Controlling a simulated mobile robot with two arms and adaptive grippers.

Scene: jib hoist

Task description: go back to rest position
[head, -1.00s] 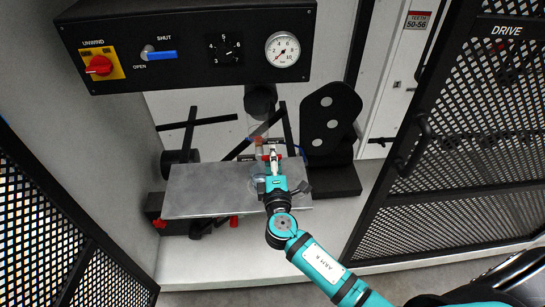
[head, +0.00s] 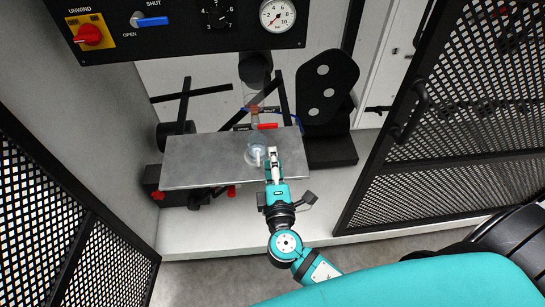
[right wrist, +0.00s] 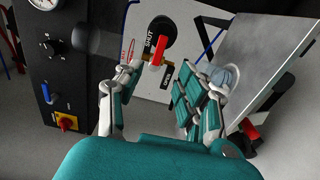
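My right gripper (head: 273,152) is over the right part of the grey metal plate (head: 205,170) in the head view. In the right wrist view its fingers (right wrist: 158,84) are apart with nothing between them. Beyond them is a valve with a red handle (right wrist: 157,53) and SHUT and OPEN labels. The red handle also shows in the head view (head: 267,126), just behind the fingertips and apart from them. A clear cup (head: 255,154) is on the plate beside the gripper, and shows in the right wrist view (right wrist: 224,77). My left gripper is not in view.
A black control panel (head: 185,42) with a red knob, blue lever and gauge hangs above the plate. Mesh doors stand at left (head: 45,220) and right (head: 470,130). A black bracket with grey discs (head: 325,92) stands behind the plate at right.

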